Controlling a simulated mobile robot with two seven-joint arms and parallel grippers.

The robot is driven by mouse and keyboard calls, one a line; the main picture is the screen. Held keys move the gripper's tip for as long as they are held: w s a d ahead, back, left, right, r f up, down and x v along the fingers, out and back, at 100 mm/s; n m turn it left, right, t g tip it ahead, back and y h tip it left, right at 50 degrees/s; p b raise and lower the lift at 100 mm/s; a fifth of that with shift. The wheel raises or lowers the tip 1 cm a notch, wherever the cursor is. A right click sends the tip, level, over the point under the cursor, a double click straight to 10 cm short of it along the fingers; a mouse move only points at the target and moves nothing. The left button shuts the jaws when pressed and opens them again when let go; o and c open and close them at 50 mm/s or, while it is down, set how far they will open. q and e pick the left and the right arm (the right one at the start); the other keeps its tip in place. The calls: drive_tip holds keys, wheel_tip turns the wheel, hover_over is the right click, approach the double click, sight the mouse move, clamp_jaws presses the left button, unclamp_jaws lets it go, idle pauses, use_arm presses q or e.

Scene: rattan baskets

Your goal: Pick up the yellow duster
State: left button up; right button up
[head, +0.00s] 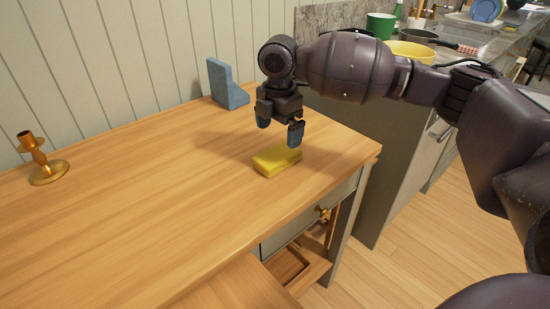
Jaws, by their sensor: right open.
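The yellow duster (277,162) lies flat on the wooden desk top, near its right front edge. My right gripper (280,129) hangs just above the duster, pointing down, with its blue-tipped fingers apart and nothing between them. Its fingertips look a little above and behind the duster; I cannot tell the exact gap. My left gripper is out of view.
A brass candlestick (42,162) stands at the desk's left. A blue bookend (226,84) stands at the back by the panelled wall. The wooden desk (140,190) is clear in the middle. A kitchen counter with a green pot (380,25) and yellow bowl (411,51) is behind right.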

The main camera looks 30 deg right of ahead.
sight(278, 153)
wheel_tip(278, 153, down, 2)
drive_tip(key=shift+f+b, duration=0.35)
drive_tip(key=shift+f, duration=0.3)
wheel_tip(278, 153, down, 4)
drive_tip(key=shift+r+b, duration=0.1)
drive_tip(key=shift+b, duration=0.6)
drive_tip(key=shift+f, duration=0.3)
drive_tip(key=shift+r, duration=0.15)
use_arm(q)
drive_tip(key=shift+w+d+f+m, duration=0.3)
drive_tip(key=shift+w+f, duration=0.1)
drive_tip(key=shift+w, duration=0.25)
use_arm(e)
drive_tip(key=c, duration=1)
